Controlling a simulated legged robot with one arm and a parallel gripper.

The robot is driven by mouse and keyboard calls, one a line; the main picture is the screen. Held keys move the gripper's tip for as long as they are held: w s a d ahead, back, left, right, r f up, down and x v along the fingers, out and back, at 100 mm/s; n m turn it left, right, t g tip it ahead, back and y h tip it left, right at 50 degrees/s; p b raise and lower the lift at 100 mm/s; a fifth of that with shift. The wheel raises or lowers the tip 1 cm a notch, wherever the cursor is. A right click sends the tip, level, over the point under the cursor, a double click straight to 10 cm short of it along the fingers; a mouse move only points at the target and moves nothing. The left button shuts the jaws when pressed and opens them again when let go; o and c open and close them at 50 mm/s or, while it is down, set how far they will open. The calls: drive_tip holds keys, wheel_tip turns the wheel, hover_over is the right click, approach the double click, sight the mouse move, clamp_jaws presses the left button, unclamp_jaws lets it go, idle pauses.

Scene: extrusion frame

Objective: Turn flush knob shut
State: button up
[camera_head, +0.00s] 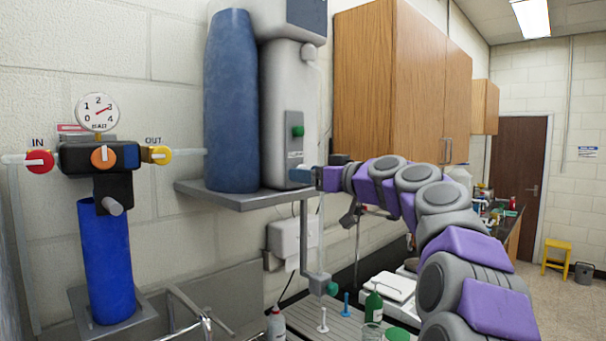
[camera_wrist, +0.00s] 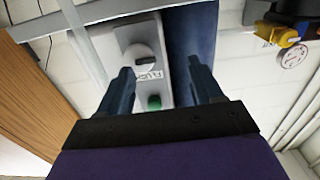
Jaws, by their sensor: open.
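The grey-white purifier unit (camera_head: 287,85) hangs on the wall and has a small grey panel (camera_head: 294,120) with a green knob (camera_head: 298,131). In the wrist view, which looks upside down, the panel shows a round pale knob (camera_wrist: 146,60) with a dark bar lying roughly horizontal, a label beside it and the green knob (camera_wrist: 153,102). The label is too small to read surely. My gripper (camera_head: 306,176) is open and empty in front of the unit's lower part; the pale knob shows between its fingers (camera_wrist: 160,66) in the wrist view. Contact cannot be told.
A blue cylinder (camera_head: 230,100) stands left of the unit on a grey shelf (camera_head: 245,200). Wooden cabinets (camera_head: 400,80) are right. Bottles and a balance stand below.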

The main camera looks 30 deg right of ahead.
drive_tip(key=w+d, duration=0.3)
drive_tip(key=shift+w+d+f, duration=0.25)
drive_tip(key=shift+w+d, duration=0.05)
drive_tip(key=shift+d, duration=0.05)
drive_tip(key=a, duration=0.3)
drive_tip(key=shift+w+a+r, duration=0.15)
drive_tip(key=shift+c, duration=1.1)
drive_tip(key=shift+d, duration=0.8)
drive_tip(key=c, duration=0.5)
drive_tip(key=shift+a, duration=0.3)
drive_tip(key=shift+c, duration=1.4)
